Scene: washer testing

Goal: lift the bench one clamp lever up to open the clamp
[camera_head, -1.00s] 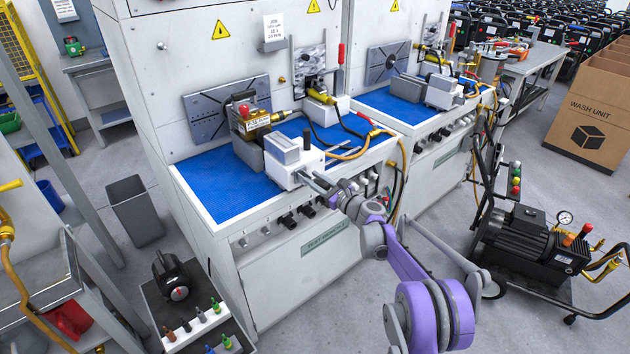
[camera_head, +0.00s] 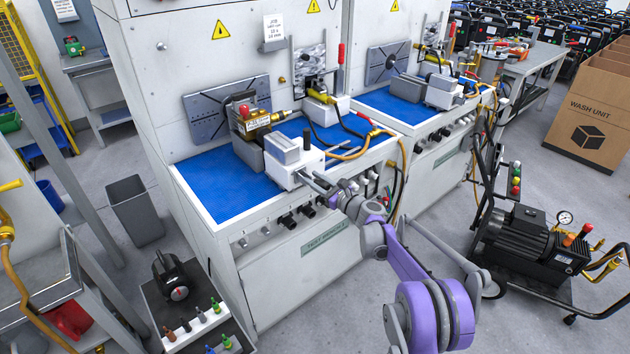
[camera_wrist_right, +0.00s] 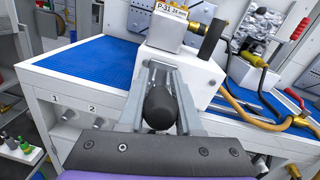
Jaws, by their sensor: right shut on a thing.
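The bench one clamp shows in the head view as a white block with a grey top (camera_head: 288,152) on the front of the blue mat. My right gripper (camera_head: 318,182) is at the front right of this block. In the right wrist view, the gripper's fingers (camera_wrist_right: 160,85) are shut around a rounded black handle (camera_wrist_right: 162,108) in front of the white block (camera_wrist_right: 195,75). The fingers hide part of the handle and its joint with the block. A separate black lever (camera_head: 307,139) stands up behind the block. My left gripper is not in view.
A brass-fitted unit labelled P-31 (camera_wrist_right: 172,22) sits behind the block. Yellow and black hoses (camera_head: 350,153) lie to the right. Knobs line the bench's front panel (camera_head: 265,230). The blue mat (camera_head: 225,188) is clear on the left. A pump cart (camera_head: 528,240) stands at the right.

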